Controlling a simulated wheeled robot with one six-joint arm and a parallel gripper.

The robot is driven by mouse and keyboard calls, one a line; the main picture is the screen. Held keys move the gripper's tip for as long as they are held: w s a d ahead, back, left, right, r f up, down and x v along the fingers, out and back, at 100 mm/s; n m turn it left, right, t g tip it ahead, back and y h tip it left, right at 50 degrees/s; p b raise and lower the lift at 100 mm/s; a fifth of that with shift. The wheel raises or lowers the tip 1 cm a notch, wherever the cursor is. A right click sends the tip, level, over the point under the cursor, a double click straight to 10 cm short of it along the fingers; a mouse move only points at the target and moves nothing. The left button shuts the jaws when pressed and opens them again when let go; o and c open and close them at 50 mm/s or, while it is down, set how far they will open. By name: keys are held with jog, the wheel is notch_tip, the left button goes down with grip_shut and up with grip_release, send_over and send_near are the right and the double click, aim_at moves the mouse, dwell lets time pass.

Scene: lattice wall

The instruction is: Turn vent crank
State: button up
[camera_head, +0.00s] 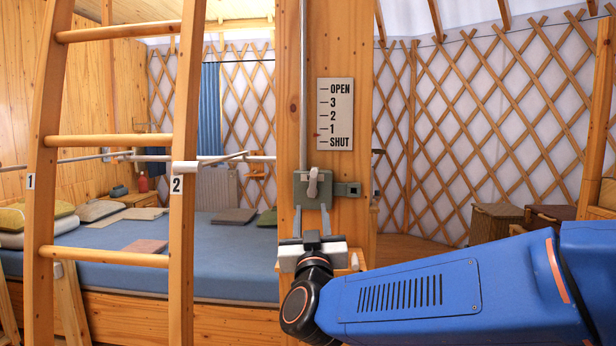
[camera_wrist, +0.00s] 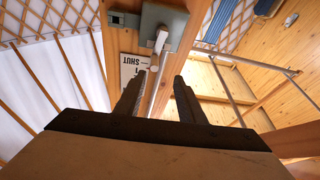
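The vent crank (camera_head: 312,183) is a pale grey handle on a grey metal box (camera_head: 300,188) fixed to the wooden post. A scale plate (camera_head: 335,114) above it reads OPEN, 3, 2, 1, SHUT, with a small red pointer at its left edge between 1 and SHUT. My gripper (camera_head: 311,213) is below the crank, fingers pointing up. In the wrist view my gripper (camera_wrist: 157,82) is open and empty, and the crank (camera_wrist: 160,42) shows beyond the fingertips, apart from them. The scale plate (camera_wrist: 132,70) is partly hidden there.
A thin vertical rod (camera_head: 303,60) runs up the post above the box. A wooden ladder (camera_head: 110,141) stands at left before a blue bed (camera_head: 205,245). Wooden boxes (camera_head: 495,220) stand at right by the lattice wall.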

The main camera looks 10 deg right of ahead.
aim_at(314, 174)
jog(key=shift+m+h, duration=0.4)
jog(key=shift+h, duration=0.4)
jog(key=x, duration=1.6)
jog(key=shift+w+d+r, duration=0.1)
jog(key=shift+w+r, duration=0.1)
jog(key=shift+r, duration=0.35)
jog(key=shift+c, duration=0.6)
grip_shut()
